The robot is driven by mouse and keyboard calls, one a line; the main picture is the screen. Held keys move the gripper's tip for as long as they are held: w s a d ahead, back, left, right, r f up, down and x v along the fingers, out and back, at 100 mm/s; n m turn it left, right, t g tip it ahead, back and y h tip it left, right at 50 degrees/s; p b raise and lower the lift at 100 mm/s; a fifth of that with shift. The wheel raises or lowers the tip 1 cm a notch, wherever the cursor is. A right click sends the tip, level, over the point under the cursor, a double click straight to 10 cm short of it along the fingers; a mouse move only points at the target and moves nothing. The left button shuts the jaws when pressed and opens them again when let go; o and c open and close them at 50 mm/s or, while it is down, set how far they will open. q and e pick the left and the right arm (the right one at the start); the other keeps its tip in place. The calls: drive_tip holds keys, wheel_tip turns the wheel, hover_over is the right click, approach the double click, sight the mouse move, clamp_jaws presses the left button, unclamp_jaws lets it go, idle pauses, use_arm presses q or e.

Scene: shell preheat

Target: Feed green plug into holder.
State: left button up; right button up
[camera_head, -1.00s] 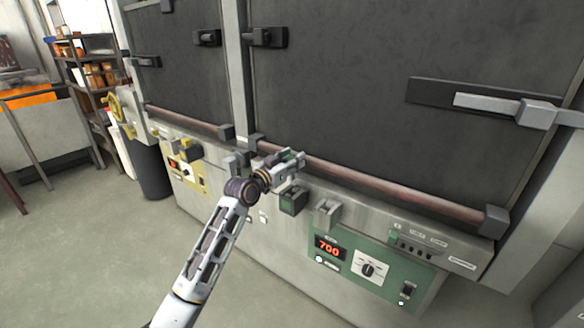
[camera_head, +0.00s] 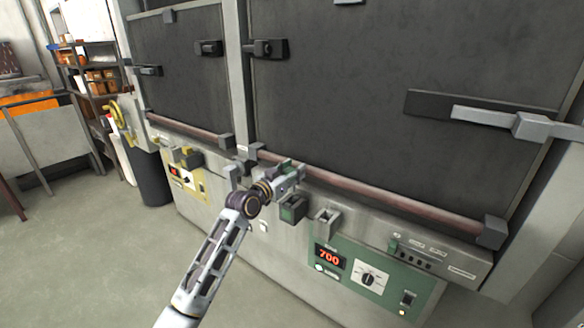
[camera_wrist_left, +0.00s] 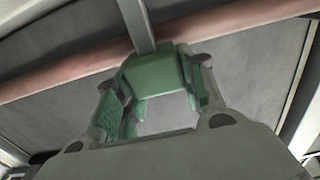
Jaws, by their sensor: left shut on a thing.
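The green plug (camera_wrist_left: 155,75) is a green block between the fingers of my left gripper (camera_wrist_left: 160,105), which is shut on it. In the head view my left gripper (camera_head: 288,174) is in front of the furnace's lower ledge, just above a small dark box with a green face (camera_head: 292,209). Only a bit of green shows between the fingers there. I cannot tell whether the dark box is the holder, or whether the plug touches anything. A grey bracket (camera_head: 327,221) sits to its right. My right gripper is not in view.
A reddish horizontal bar (camera_head: 370,191) runs along the ledge behind the gripper. A green control panel (camera_head: 370,275) reading 700 is at lower right and a yellow panel (camera_head: 187,181) at left. A dark bin (camera_head: 152,178) stands at the left; the floor there is clear.

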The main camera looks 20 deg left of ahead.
use_arm(q)
drive_tip(key=shift+s+d+p, duration=0.25)
drive_tip(key=shift+d+p, duration=0.4)
drive_tip(key=shift+s+d+r+p, duration=0.35)
drive_tip(key=shift+s+d+p, duration=0.5)
drive_tip(key=shift+d, duration=1.05)
drive_tip(key=shift+s+d+r+p, duration=0.4)
drive_tip(key=shift+d+p, duration=0.85)
drive_tip(key=shift+d, duration=0.7)
drive_tip(key=shift+s+d+r+p, duration=0.25)
drive_tip(key=shift+s+d+p, duration=0.65)
drive_tip(key=shift+d, duration=1)
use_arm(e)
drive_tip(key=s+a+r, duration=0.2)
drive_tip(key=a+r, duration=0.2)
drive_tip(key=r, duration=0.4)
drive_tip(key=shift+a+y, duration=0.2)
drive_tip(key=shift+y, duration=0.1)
use_arm(q)
drive_tip(key=shift+w+f, duration=0.2)
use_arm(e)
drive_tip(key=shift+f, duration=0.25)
